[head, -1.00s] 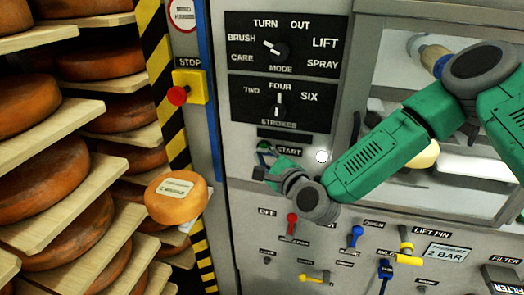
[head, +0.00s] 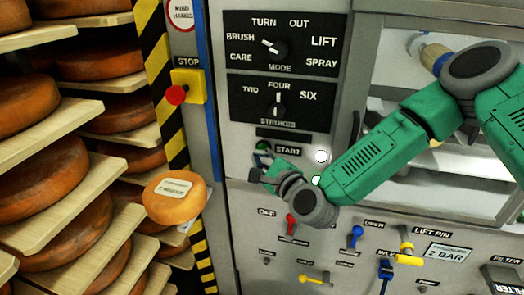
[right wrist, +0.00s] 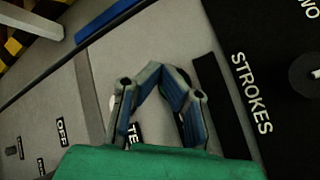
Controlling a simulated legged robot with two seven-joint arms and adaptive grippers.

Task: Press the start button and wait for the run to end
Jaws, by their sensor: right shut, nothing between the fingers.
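The green start button (head: 262,147) is on the grey panel, left of the START label (head: 288,150). My right gripper (head: 258,165) is shut and empty, with its tip just below the button. I cannot tell whether they touch. My left gripper is not in view.
The mode knob (head: 275,47) and the strokes knob (head: 278,107), which points to FOUR, are above. A red stop button (head: 177,95) is on the left. Small levers, including a red one (head: 291,224), are below my arm. Shelves of cheese wheels (head: 60,165) stand at left.

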